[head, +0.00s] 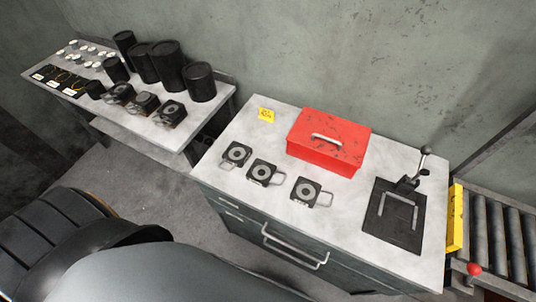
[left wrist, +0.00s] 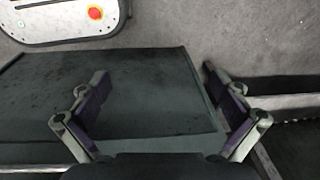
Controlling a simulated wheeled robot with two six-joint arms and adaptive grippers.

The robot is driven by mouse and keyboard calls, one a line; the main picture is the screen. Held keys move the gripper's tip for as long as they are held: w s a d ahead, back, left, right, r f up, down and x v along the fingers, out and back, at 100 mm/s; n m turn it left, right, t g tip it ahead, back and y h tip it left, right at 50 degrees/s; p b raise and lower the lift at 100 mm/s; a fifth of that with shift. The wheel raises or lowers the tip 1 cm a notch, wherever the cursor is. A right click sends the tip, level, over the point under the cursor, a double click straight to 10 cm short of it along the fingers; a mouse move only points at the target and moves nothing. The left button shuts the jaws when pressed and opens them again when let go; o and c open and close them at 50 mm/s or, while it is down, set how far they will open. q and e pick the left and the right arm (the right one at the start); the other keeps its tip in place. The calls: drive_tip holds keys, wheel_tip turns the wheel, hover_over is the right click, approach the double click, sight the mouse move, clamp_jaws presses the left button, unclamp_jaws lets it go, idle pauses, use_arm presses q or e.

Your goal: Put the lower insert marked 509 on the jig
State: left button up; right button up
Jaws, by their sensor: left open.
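Three dark square inserts with round centres and wire handles lie in a row on the grey cabinet top in the head view: a left one (head: 236,154), a middle one (head: 263,172) and a right one (head: 306,191). Their markings are too small to read, so I cannot tell which is 509. A black plate with a grey U-shaped bracket and a lever clamp, seemingly the jig (head: 395,215), is at the cabinet top's right end. My left gripper (left wrist: 157,80) is open and empty in the left wrist view, away from the inserts. My right gripper is not in view.
A side table (head: 200,120) holds black cylinders and several small parts. A roller conveyor (head: 497,230) is at the right. The cabinet top's front strip is clear.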

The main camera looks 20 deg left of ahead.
use_arm(q)
drive_tip(key=w+r+t+b, duration=0.1)
drive_tip(key=w+r+b, duration=0.1)
drive_tip(key=w+r, duration=1.1)
drive_tip(key=w+d+r+t+b, duration=0.1)
drive_tip(key=w+r, duration=0.1)
drive_tip(key=r, duration=1)
drive_tip(key=w+d+r+t+b, duration=0.1)
drive_tip(key=w+r, duration=0.2)
drive_tip(key=r, duration=0.8)
drive_tip(key=t+h, duration=0.1)
drive_tip(key=t, duration=0.4)
approach(233, 158)
drive_tip(key=shift+s+a+r, duration=0.25)
drive_tip(key=shift+s+r, duration=0.45)
drive_tip(key=shift+w+r+m+h, duration=0.15)
drive_tip(key=shift+w+m+h, duration=0.15)
drive_tip(key=shift+w, duration=0.15)
drive_tip(key=shift+w+d, duration=0.1)
drive_tip(key=shift+d, duration=0.05)
drive_tip(key=b+x, duration=0.5)
drive_tip(key=b, duration=0.3)
drive_tip(key=shift+f, duration=0.3)
drive_tip(key=shift+r, duration=0.25)
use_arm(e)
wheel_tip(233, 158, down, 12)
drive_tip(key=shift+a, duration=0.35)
